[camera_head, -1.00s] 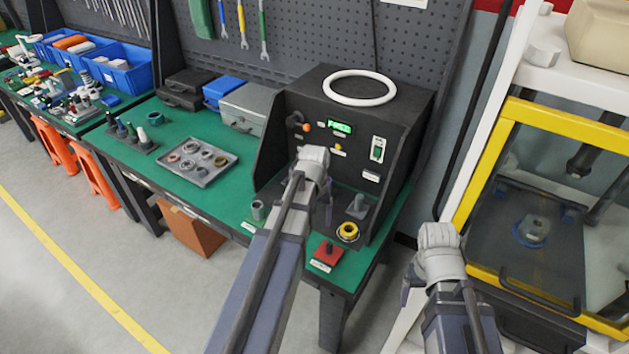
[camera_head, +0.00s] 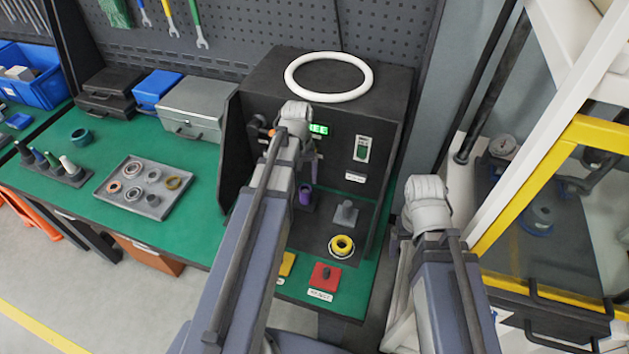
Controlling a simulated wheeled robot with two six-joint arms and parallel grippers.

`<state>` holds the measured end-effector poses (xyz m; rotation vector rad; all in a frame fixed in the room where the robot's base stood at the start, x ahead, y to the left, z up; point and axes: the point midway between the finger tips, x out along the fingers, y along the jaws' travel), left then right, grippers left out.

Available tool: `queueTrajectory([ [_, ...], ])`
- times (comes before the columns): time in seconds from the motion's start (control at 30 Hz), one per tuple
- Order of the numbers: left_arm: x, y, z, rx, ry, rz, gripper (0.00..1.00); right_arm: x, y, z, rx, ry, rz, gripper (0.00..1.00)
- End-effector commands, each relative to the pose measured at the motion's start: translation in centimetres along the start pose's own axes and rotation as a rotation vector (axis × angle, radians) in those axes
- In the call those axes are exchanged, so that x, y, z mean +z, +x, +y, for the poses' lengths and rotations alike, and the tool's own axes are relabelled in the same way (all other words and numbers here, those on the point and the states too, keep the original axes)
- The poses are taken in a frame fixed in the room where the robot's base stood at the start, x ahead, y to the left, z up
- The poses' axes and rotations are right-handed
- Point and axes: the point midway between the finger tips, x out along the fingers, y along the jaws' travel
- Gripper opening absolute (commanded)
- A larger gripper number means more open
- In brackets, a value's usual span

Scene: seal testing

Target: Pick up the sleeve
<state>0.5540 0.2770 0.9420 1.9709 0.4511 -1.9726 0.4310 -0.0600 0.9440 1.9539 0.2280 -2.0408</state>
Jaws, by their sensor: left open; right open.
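No part in view is plainly marked as the sleeve. A small purple hollow cylinder (camera_head: 305,194) stands upright on the dark base of the black test machine (camera_head: 375,110), partly behind my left arm. My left gripper (camera_head: 304,160) is just above and behind that arm's wrist, in front of the machine's panel, open and apart from the cylinder as far as I can see. My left arm hides part of the bench. My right gripper (camera_head: 428,192) is open, right of the machine; its fingers are mostly hidden by its wrist.
A yellow ring (camera_head: 341,246) and a grey post (camera_head: 346,213) are on the machine's base. A red pad (camera_head: 325,277) is at the bench's front edge. A grey tray (camera_head: 115,192) holds several rings. A teal ring (camera_head: 80,135) lies behind it. A yellow-framed cabinet (camera_head: 535,178) stands right.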

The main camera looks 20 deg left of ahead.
Motion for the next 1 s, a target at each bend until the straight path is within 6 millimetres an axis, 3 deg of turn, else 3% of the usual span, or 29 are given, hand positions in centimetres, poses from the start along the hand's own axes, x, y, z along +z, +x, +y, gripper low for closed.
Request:
queueTrajectory([
  [0.27,0.0,0.3,0.0,0.0,0.0,0.0,0.83,0.0,0.3,0.0,0.0,0.0,0.0,0.83],
  [0.53,0.0,2.6,0.1,0.0,0.0,0.0,0.83,-0.2,2.6,-0.3,0.0,0.0,0.0,0.83],
  [0.77,0.0,2.7,0.1,0.0,0.0,0.0,0.83,-0.2,2.7,-0.3,0.0,0.0,0.0,0.83],
  [1.0,-0.1,4.7,0.5,0.0,0.0,0.0,0.83,-0.3,4.7,-0.5,0.0,0.0,0.0,0.83],
])
